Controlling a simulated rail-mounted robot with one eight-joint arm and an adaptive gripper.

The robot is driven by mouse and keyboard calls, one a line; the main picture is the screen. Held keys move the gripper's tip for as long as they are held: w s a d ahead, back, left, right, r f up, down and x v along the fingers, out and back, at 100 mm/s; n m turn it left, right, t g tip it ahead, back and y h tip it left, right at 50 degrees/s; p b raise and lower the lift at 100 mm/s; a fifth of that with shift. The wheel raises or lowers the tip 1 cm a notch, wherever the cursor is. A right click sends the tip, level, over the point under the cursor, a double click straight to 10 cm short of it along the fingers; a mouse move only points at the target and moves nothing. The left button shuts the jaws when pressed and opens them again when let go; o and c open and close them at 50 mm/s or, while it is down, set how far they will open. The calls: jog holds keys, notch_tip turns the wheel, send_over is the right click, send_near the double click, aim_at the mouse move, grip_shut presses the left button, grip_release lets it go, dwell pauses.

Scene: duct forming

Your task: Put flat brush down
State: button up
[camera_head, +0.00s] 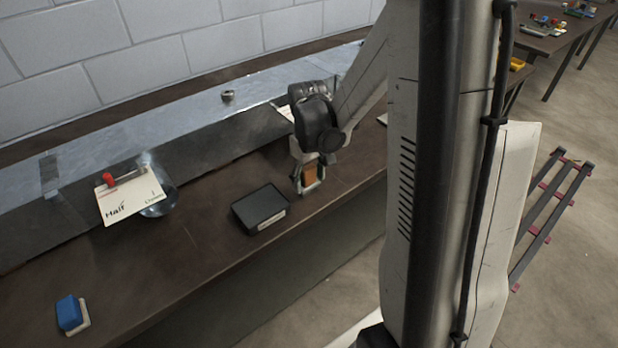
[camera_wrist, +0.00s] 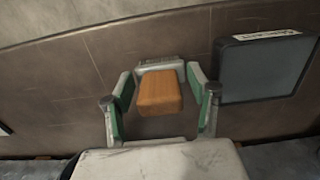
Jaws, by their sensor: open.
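The flat brush, with an orange-brown wooden block (camera_wrist: 158,93) and a pale grey part at its far end, sits between my fingers in the wrist view. In the head view the brush (camera_head: 309,177) is at the front edge of the dark bench, partly hidden by my gripper. My gripper (camera_wrist: 160,80) is open, with one green-lined finger on each side of the brush and a visible gap on both sides. In the head view my gripper (camera_head: 308,184) points down at the bench. Whether the brush rests fully on the bench is hard to tell.
A black tray-like box (camera_head: 261,209) lies just left of my gripper; it also shows in the wrist view (camera_wrist: 265,70). A blue block with a pale base (camera_head: 72,313) is at the near left. A printed card (camera_head: 125,203) lies over a round metal dish (camera_head: 160,207). Bench between them is clear.

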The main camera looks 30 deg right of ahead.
jog(key=shift+r, duration=0.1)
notch_tip(320, 180, up, 12)
jog(key=shift+w+f+p, duration=0.1)
jog(key=shift+f+p, duration=0.15)
jog(key=shift+p, duration=0.7)
jog(key=shift+a+r, duration=0.15)
jog(key=shift+r, duration=0.35)
jog(key=s+a+r+t, duration=0.3)
jog(key=s+a+r, duration=0.1)
jog(key=s+a, duration=0.2)
jog(key=s+a+r+m+t, duration=0.1)
jog(key=s+a+r+t, duration=0.2)
jog(key=s+a, duration=0.4)
jog(key=shift+s+a+r+t, duration=0.2)
jog(key=shift+a+r+t, duration=0.2)
jog(key=shift+a+t, duration=0.25)
jog(key=c, duration=0.4)
jog(key=shift+o, duration=0.2)
